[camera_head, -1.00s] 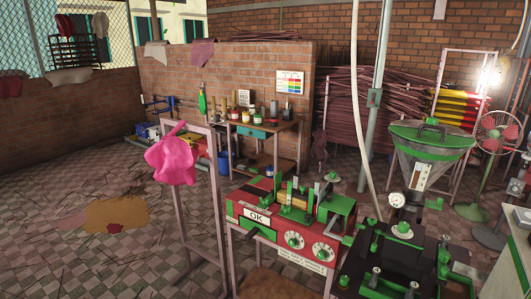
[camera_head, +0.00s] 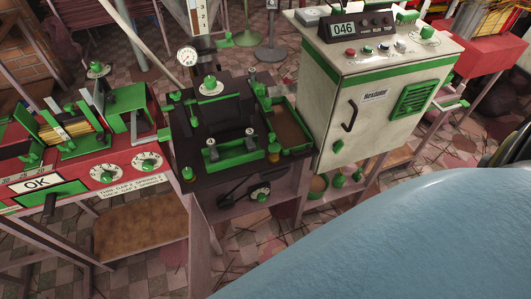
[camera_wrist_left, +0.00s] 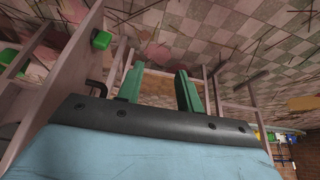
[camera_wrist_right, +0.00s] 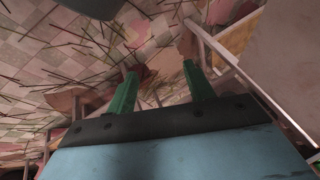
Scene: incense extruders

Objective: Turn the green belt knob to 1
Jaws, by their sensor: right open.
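Several green knobs on white dials show in the head view, and I cannot read which one is the belt knob. Two dials, left (camera_head: 108,173) and right (camera_head: 148,161), are on the front of the red machine. My right gripper (camera_wrist_right: 161,72) is also open and empty above the floor. Neither gripper shows in the head view.
The red machine bears an OK sign (camera_head: 36,183). The black machine (camera_head: 225,120) stands in the middle. The cream cabinet (camera_head: 390,95), its display reading 046, stands to its right. A large pale blue surface fills the lower right of the head view. A wooden shelf (camera_head: 140,235) sits below.

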